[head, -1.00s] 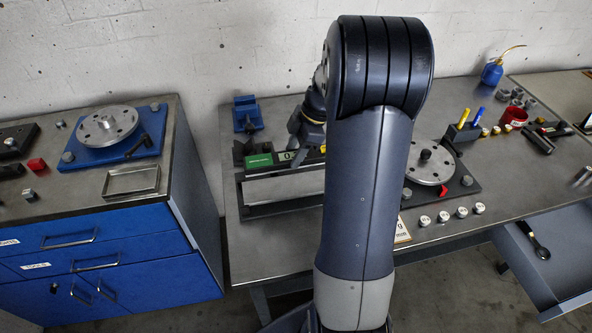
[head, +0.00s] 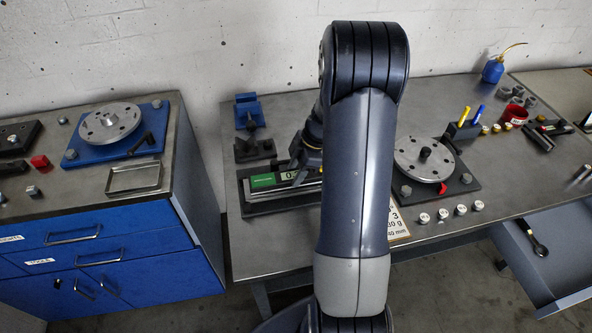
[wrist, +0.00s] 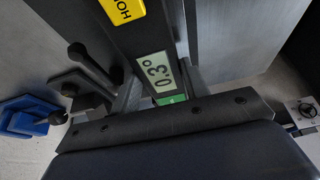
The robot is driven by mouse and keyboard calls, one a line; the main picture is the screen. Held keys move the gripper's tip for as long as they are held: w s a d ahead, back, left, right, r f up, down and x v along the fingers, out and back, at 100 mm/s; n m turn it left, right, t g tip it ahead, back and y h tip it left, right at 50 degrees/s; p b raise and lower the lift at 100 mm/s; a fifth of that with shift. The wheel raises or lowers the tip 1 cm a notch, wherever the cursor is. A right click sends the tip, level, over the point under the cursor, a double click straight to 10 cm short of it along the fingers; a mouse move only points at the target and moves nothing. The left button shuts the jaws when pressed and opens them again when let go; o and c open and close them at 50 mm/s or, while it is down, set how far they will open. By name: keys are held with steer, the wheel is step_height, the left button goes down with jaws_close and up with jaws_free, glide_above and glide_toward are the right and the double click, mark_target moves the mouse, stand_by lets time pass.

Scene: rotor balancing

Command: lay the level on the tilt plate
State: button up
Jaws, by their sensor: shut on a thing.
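The level is a long dark bar with a green label (head: 263,181) and a digital display; in the wrist view the level (wrist: 157,72) reads 0.3° and has a yellow label. My gripper (head: 306,164) is shut across the level, and its fingers (wrist: 163,90) show on both sides of the bar in the wrist view. The level lies lengthwise over the steel tilt plate (wrist: 232,35), whose dark base (head: 262,206) shows below it in the head view. I cannot tell whether the level touches the plate. My arm hides the level's right end in the head view.
A dark fixture with posts (head: 254,150) and a blue block (head: 247,110) stand behind the plate. A rotor disc (head: 425,158) on a dark base is right of my arm, with several small weights in front. A blue cabinet (head: 110,245) stands at left, across a gap.

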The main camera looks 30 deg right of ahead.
steer(key=o, duration=1.2)
steer(key=shift+f, duration=0.1)
steer(key=shift+r+p, duration=0.4)
steer(key=b+v, duration=0.1)
steer(key=v, duration=1)
steer(key=shift+s+d+r+b, duration=0.1)
steer(key=shift+d+r+b, duration=0.15)
steer(key=shift+b, duration=0.1)
